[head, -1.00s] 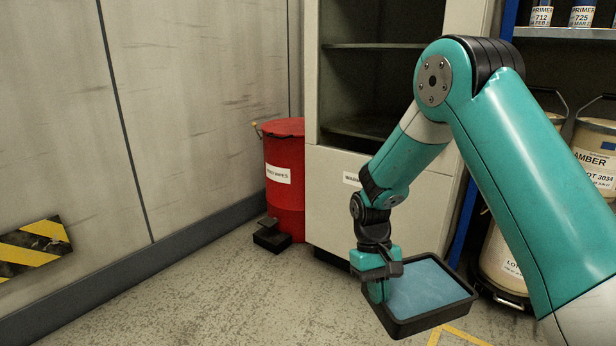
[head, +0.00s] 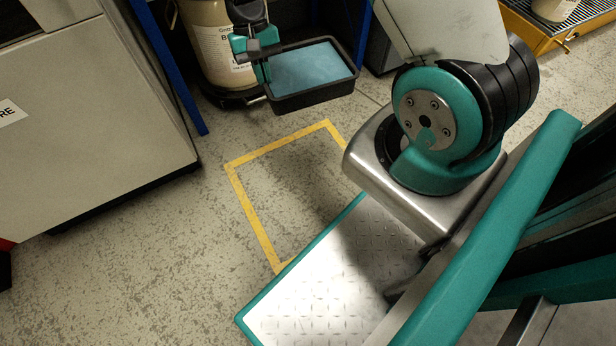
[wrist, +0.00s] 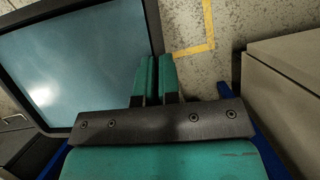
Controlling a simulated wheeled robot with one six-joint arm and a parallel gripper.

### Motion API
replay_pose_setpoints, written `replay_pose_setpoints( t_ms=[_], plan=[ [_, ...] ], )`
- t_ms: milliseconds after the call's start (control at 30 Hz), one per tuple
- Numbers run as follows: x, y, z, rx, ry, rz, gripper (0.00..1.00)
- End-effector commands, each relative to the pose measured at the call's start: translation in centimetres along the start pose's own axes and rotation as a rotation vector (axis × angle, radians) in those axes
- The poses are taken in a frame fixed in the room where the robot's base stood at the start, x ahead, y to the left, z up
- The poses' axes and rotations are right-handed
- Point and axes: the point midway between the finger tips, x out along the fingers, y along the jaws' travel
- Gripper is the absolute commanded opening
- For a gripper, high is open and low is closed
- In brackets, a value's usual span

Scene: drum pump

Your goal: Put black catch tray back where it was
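The black catch tray (head: 318,97) is a shallow black rectangular tray with a flat blue content or inner surface. In the head view it is at the top middle, beyond a yellow floor outline (head: 251,215). My gripper (head: 263,72) is shut on the tray's left wall and appears to hold it above the floor, roughly level. In the wrist view the tray's rim (wrist: 155,25) runs between my two teal fingers (wrist: 155,78). The yellow outline is empty in its visible part; my base covers its near right portion.
A beige drum (head: 208,40) stands behind and left of the tray, beside a blue rack post (head: 168,70). A grey cabinet (head: 95,130) is at the left. An orange-yellow grated pallet (head: 530,28) is at the top right. The floor between cabinet and outline is clear.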

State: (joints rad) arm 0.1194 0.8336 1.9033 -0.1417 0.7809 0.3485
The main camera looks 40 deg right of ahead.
Motion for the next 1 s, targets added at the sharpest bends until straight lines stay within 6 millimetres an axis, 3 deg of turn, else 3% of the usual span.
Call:
replay_pose_setpoints(
  t_ms=[33,200,400,500,667,1000],
  plan=[
    [3.6,1.2,-1.7,0.148,-0.008,-0.060,0.00],
    [10.4,4.0,-5.2,0.694,-0.010,-0.285,0.00],
    [15.0,5.7,-7.6,1.183,-0.011,-0.486,0.00],
    [15.9,6.0,-8.2,1.305,-0.009,-0.536,0.00],
    [18.4,6.0,-9.3,1.362,-0.010,-0.558,0.00],
    [27.4,5.9,-13.0,1.356,-0.009,-0.555,0.00]
  ],
)
